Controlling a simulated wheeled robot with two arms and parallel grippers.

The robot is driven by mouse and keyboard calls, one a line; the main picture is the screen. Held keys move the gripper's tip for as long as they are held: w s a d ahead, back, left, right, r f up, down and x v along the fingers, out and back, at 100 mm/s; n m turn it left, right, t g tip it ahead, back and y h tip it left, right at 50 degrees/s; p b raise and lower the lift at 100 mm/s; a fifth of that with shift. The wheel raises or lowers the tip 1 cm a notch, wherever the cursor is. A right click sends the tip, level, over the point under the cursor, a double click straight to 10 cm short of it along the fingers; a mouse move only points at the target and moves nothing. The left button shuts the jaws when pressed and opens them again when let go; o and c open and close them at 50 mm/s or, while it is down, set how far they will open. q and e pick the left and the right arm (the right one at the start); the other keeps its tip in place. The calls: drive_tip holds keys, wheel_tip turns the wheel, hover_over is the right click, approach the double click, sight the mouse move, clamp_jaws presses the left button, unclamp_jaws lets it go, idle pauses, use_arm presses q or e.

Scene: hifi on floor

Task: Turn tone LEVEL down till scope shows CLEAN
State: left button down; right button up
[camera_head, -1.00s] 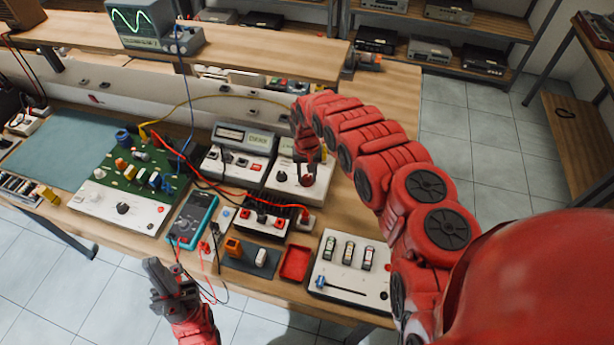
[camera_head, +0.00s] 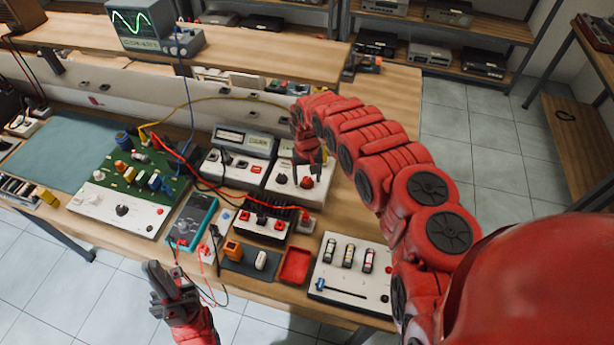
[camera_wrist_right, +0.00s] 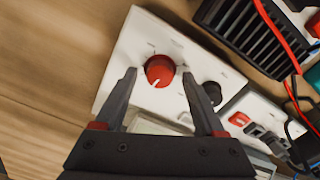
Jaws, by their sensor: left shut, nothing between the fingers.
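The scope (camera_head: 139,22) stands on the raised shelf at the back left. The white tone unit (camera_head: 290,187) with a display sits at the back of the bench. In the right wrist view its red knob (camera_wrist_right: 160,70) with a white pointer mark lies between the fingertips of my right gripper (camera_wrist_right: 160,78). The fingers are open, one each side, with small gaps. My left gripper (camera_head: 165,285) is shut and empty, in front of the bench.
A second, black knob (camera_wrist_right: 212,92) is beside the right finger. A similar display box (camera_head: 240,145), a circuit board (camera_head: 140,170), a blue meter (camera_head: 192,222), a red tray (camera_head: 295,266) and a slider panel (camera_head: 350,272) crowd the bench. Red and blue wires cross it.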

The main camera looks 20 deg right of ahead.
drive_tip(key=shift+r, duration=0.55)
wheel_tip(320, 180, up, 8)
drive_tip(key=b, duration=0.1)
wheel_tip(320, 180, up, 8)
drive_tip(key=p, duration=0.5)
hover_over(307, 179)
drive_tip(key=shift+r, duration=0.15)
drive_tip(key=shift+s, duration=0.1)
